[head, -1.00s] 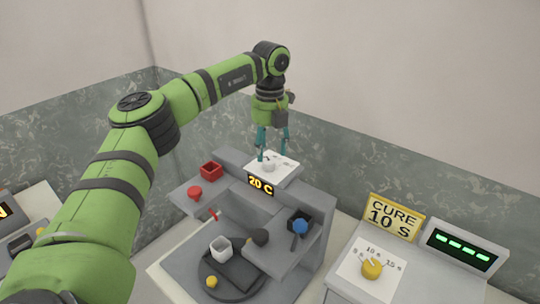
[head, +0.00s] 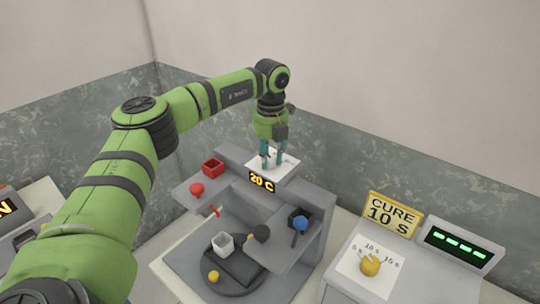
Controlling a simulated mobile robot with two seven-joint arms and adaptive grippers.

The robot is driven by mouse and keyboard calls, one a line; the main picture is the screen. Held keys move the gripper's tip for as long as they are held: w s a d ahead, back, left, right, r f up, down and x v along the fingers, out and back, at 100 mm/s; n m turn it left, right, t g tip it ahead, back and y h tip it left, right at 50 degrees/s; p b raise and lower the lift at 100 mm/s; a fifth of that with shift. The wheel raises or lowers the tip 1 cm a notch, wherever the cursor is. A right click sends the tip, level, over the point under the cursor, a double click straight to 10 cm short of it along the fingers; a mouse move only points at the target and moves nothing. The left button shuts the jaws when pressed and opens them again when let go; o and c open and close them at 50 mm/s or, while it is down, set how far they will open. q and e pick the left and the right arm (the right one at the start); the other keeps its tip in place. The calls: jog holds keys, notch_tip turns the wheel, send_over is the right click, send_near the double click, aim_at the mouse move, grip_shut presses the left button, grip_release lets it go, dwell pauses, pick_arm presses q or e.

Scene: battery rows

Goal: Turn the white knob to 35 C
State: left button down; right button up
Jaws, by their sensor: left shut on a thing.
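The white knob (head: 271,163) sits on a white dial plate (head: 289,162) on top of the grey machine, and the fingers partly hide it. My left gripper (head: 272,160) points down from above, its teal fingers shut on the white knob. The knob's pointer and the plate's marks are too small or covered to read. The display (head: 262,182) below the plate reads 20 C. My right gripper is not in view.
At right stand a yellow knob (head: 370,265), a CURE 10 S sign (head: 394,216) and a green-lit panel (head: 461,244).

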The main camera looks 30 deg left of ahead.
aim_at(271, 158)
pick_arm(q)
jog(key=m, duration=0.4)
jog(key=shift+m, duration=2.3)
jog(key=c, duration=0.9)
grip_release()
jog(key=shift+w, duration=0.1)
jog(key=shift+r, duration=0.1)
notch_tip(271, 158, up, 12)
jog(key=shift+d, duration=0.15)
